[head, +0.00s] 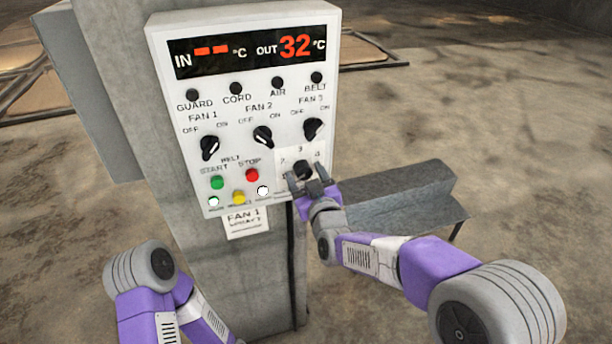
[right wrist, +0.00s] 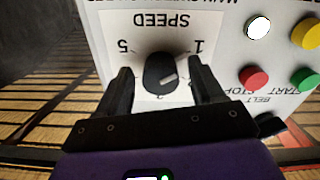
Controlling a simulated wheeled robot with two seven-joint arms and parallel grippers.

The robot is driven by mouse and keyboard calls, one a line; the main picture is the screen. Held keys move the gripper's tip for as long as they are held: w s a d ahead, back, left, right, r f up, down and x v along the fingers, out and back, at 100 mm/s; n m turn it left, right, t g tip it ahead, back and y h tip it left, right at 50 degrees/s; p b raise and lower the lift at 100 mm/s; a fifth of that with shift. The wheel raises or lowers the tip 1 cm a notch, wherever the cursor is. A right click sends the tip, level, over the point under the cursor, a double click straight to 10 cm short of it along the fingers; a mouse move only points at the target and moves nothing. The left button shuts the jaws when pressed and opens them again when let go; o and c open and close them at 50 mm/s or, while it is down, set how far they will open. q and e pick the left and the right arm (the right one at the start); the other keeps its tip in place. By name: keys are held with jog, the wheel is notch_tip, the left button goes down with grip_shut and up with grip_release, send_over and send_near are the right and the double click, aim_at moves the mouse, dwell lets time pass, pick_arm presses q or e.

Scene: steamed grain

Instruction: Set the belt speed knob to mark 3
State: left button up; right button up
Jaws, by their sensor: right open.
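The belt speed knob (head: 303,169) is a black dial on a white plate at the lower right of the control panel (head: 327,95). In the right wrist view the knob (right wrist: 158,72) appears upside down, with 5 at its left and 1 at its right. A pale stripe lies on the knob's right part; its exact mark cannot be told, and the lower numbers are partly hidden. My right gripper (head: 307,178) is open, with a finger on either side of the knob; in the wrist view gaps show between fingers (right wrist: 161,85) and knob. My left gripper is out of view.
Three fan knobs (head: 210,147) sit above the green start button (head: 217,182) and red stop button (head: 252,175). The display (head: 250,50) reads OUT 32. A paper label (head: 246,222) hangs below the panel. A grey trough (head: 405,195) stands behind my right arm.

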jog(key=c, duration=1)
jog(key=shift+f+m+b, duration=0.1)
jog(key=shift+m+b, duration=0.4)
jog(key=shift+b, duration=0.4)
jog(key=shift+c, duration=0.2)
jog(key=m+b, duration=0.7)
jog(key=b, duration=0.1)
jog(key=shift+m, duration=0.4)
jog(key=m+b, duration=0.3)
jog(key=shift+a+m, duration=0.1)
jog(key=shift+m, duration=0.2)
jog(key=m+b, duration=0.2)
jog(key=m, duration=0.1)
jog(key=shift+m, duration=0.3)
jog(key=m+b, duration=0.1)
jog(key=m, duration=0.3)
jog(key=shift+r+b, duration=0.2)
jog(key=shift+b, duration=0.2)
jog(key=shift+m+b, duration=0.6)
jog(key=shift+m, duration=1.2)
jog(key=shift+r, duration=0.1)
